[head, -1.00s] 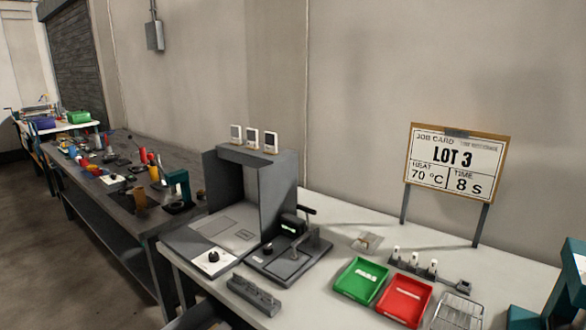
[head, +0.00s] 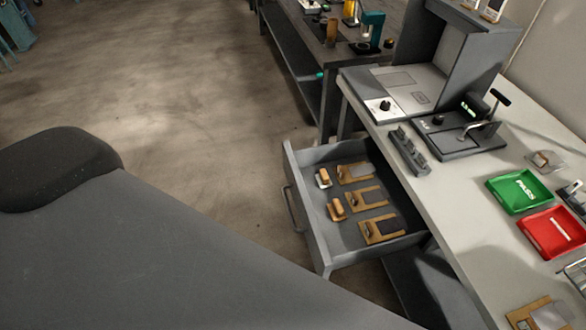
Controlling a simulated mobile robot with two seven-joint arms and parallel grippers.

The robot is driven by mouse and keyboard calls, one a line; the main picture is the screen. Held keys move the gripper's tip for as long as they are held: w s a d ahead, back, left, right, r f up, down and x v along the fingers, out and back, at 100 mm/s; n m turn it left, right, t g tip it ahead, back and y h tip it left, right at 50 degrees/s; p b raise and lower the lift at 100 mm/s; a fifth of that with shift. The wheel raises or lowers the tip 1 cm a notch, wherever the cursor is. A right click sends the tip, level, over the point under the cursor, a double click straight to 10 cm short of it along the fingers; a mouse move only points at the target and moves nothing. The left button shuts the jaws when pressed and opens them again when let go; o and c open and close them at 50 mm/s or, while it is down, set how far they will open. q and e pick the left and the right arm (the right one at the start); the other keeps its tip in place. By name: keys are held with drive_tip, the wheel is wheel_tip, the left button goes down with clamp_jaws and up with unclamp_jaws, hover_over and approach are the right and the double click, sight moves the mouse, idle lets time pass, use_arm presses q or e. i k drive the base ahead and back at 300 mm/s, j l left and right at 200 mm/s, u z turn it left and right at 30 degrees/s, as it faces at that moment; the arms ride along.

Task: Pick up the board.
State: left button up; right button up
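Several small tan boards with grey or dark patches lie flat in the open drawer (head: 340,258) under the bench. One board (head: 347,180) is at the back, one (head: 355,203) in the middle, and one (head: 370,238) at the front. Another tan board with a light grey patch (head: 520,318) lies on the bench top at the bottom right, cut off by the frame edge. I cannot tell which one the task names. Neither of my grippers shows in the head view.
Small tan-handled blocks (head: 337,209) also lie in the drawer. The white bench (head: 450,190) holds a grey press unit (head: 462,140), a grey slotted block (head: 408,150), a green PASS tray (head: 518,191) and a red tray (head: 553,232). Open floor (head: 190,110) lies left of the drawer.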

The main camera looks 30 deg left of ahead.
sight(372, 197)
drive_tip(key=u, duration=0.8)
drive_tip(key=j+z, duration=0.35)
drive_tip(key=k+j+z, duration=0.1)
drive_tip(key=j+z, duration=0.25)
drive_tip(key=j, duration=0.2)
drive_tip(key=k+j+z, duration=0.15)
drive_tip(key=j+z, duration=0.15)
drive_tip(key=k+j+z, duration=0.15)
drive_tip(key=j+z, duration=0.2)
drive_tip(key=j, duration=0.15)
